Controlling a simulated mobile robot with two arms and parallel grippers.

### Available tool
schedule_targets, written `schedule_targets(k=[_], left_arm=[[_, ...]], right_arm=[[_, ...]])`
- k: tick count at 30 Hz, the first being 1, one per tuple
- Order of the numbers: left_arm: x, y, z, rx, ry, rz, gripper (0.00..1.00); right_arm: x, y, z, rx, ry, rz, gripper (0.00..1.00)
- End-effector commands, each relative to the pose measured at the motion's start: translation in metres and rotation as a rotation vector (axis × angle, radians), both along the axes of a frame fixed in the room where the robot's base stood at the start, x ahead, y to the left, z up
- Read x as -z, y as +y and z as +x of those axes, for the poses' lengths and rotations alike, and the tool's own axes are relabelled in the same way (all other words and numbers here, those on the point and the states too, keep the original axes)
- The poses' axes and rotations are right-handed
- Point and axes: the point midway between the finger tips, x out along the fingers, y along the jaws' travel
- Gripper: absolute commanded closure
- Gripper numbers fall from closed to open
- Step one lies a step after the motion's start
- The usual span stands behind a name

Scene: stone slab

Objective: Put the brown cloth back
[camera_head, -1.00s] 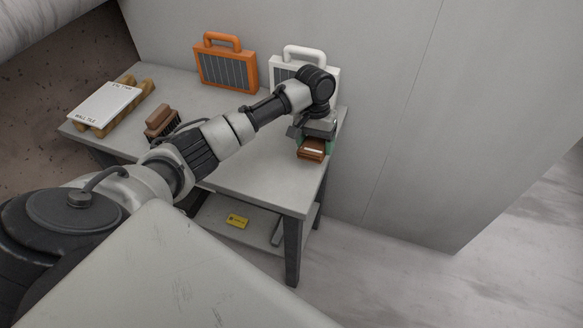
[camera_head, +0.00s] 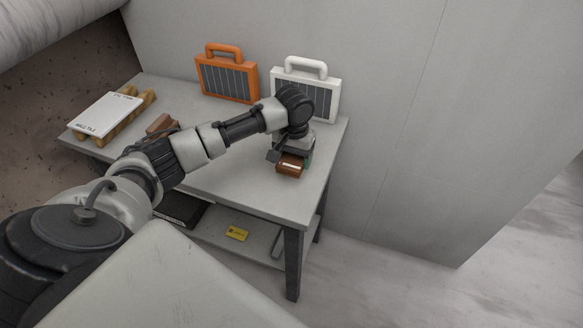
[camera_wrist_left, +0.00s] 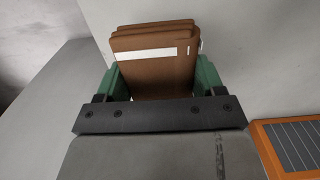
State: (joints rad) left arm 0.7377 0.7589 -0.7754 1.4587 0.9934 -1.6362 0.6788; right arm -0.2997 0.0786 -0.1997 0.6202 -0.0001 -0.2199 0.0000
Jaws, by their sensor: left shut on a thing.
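The brown cloth (camera_head: 290,165) is a folded stack with a white band. My left gripper (camera_head: 292,156) is shut on it, over the right part of the grey table top. In the left wrist view the cloth (camera_wrist_left: 155,72) sits between the two green fingers of my left gripper (camera_wrist_left: 160,80). I cannot tell whether the cloth touches the table or hangs just above it. My right gripper is not in view.
The table (camera_head: 235,185) also bears an orange case (camera_head: 227,78), a white case (camera_head: 330,98), a pallet with a white tile box (camera_head: 107,113) and a brown brush (camera_head: 161,124). A lower shelf holds a yellow item (camera_head: 236,233). The table's front right is clear.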

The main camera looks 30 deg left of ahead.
Motion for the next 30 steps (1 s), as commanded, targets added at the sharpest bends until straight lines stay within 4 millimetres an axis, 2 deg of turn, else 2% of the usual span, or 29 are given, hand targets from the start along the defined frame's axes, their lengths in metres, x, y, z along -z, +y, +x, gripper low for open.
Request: schedule_targets(k=[5, 13, 26, 27, 30], left_arm=[[0.009, -0.001, -0.011, -0.001, 0.000, -0.001, 0.50], [0.044, 0.000, -0.011, -0.001, 0.000, 0.001, 0.50], [0.050, -0.001, -0.010, 0.000, -0.001, -0.001, 0.50], [0.050, -0.001, -0.010, 0.000, -0.002, -0.001, 0.25], [0.049, -0.001, -0.010, 0.000, -0.002, -0.001, 0.10]], right_arm=[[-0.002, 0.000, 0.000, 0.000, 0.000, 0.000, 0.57], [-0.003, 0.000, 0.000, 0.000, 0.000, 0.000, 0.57], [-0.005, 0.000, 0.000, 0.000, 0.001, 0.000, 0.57], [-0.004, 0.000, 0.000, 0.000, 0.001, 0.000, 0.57], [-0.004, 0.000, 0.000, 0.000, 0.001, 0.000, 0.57]])
